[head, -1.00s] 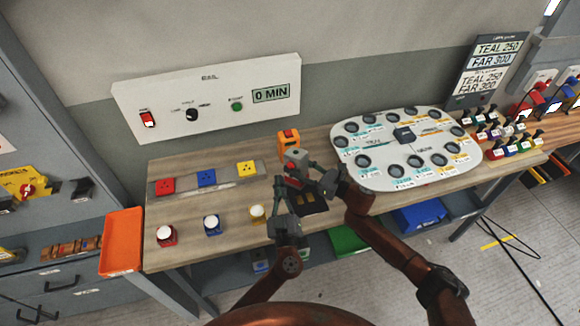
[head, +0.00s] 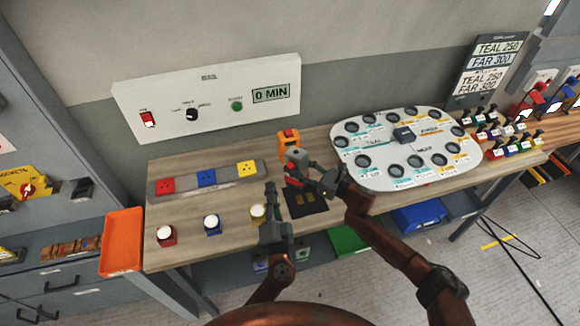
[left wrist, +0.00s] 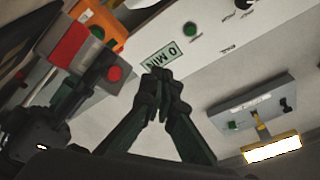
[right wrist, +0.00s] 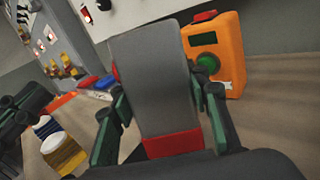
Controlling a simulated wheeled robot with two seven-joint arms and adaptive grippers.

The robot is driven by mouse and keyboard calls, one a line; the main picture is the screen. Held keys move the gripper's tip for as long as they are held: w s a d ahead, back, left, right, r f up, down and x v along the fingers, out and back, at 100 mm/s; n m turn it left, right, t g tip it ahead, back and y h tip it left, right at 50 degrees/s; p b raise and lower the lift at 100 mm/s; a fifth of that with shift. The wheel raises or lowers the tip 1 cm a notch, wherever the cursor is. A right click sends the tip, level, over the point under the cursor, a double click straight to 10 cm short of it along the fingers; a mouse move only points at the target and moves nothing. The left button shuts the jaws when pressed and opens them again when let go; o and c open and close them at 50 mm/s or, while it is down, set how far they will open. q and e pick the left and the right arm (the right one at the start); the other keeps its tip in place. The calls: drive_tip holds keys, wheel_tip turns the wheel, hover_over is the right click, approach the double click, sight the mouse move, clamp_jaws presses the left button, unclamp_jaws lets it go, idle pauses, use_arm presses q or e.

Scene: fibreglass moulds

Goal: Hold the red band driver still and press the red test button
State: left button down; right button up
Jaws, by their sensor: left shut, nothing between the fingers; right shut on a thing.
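The red band driver (head: 296,158), a grey body with a red band, stands upright over the bench in the head view. My right gripper (head: 312,171) is shut on it. In the right wrist view the driver (right wrist: 155,80) fills the space between the fingers. The red test button (left wrist: 115,73) shows on the driver's side in the left wrist view. My left gripper (head: 270,187) is shut and empty, to the left of the driver and apart from it. Its closed fingertips (left wrist: 160,80) are right of the button in the left wrist view.
An orange device (head: 288,140) stands just behind the driver. A dark mat (head: 305,203) lies in front of it. A yellow-based round-topped piece (head: 258,214) is close to my left gripper. A large white board (head: 385,180) with round holes lies to the right.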

sight(290, 166)
use_arm(q)
drive_tip(key=shift+s+a+m, duration=0.15)
drive_tip(key=shift+m, duration=0.55)
drive_tip(key=shift+s+a+m, duration=0.1)
drive_tip(key=shift+a+m, duration=0.05)
drive_tip(key=shift+m, duration=0.55)
use_arm(e)
drive_tip(key=shift+r, duration=0.1)
use_arm(q)
drive_tip(key=w+d, duration=0.4)
drive_tip(key=w, duration=0.3)
drive_tip(key=shift+w+d+f, duration=0.2)
drive_tip(key=shift+d+f, duration=0.1)
drive_tip(key=shift+f, duration=0.15)
drive_tip(key=shift+w+d, duration=0.1)
idle(0.3)
drive_tip(key=shift+w+d, duration=0.15)
drive_tip(key=shift+w, duration=0.1)
